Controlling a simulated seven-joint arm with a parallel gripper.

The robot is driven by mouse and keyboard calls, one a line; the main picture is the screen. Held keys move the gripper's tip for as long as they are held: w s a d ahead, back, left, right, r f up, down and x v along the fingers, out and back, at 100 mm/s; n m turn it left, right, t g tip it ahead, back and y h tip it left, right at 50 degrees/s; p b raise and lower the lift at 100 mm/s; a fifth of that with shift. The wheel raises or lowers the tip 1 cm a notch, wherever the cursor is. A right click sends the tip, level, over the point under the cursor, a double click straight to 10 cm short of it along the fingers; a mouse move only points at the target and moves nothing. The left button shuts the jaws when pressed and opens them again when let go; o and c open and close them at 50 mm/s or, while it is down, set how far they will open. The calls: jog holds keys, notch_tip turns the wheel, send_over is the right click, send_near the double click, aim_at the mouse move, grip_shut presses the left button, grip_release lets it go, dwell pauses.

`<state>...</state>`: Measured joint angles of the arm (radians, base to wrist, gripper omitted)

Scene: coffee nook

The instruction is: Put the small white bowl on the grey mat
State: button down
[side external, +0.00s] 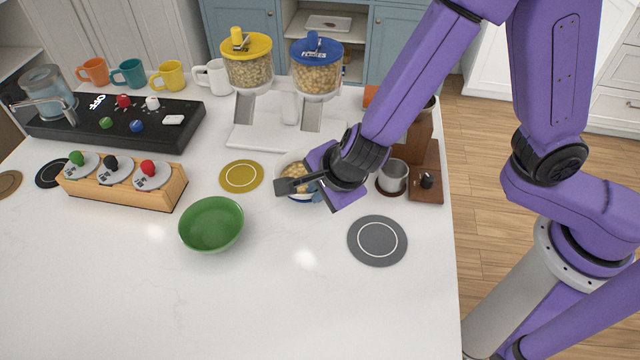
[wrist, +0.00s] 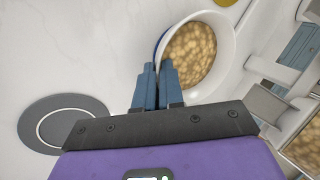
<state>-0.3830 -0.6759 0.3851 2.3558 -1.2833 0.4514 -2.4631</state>
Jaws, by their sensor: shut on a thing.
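The small white bowl (side external: 281,163) holds tan cereal and stands in front of the cereal dispenser in the side view; my gripper hides part of it. It also shows in the wrist view (wrist: 231,62), with its rim between my fingers. My gripper (side external: 312,190) is shut on the bowl's rim; its fingertips show in the wrist view (wrist: 157,72). The grey mat (side external: 377,255), a round disc with a white ring, lies bare to the right and front of the bowl. The mat also shows at the left of the wrist view (wrist: 32,116).
A green bowl (side external: 211,224) stands left of the grey mat. A yellow mat (side external: 241,190) lies left of the white bowl. A metal cup (side external: 393,178) and a brown wooden grinder (side external: 425,170) stand behind the grey mat. The counter between white bowl and grey mat looks clear.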

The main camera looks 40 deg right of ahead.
jog(key=shift+s+a, duration=0.3)
jog(key=c, duration=1.2)
grip_release()
jog(key=v, duration=1.7)
jog(key=shift+s+r, duration=0.1)
jog(key=shift+r, duration=0.1)
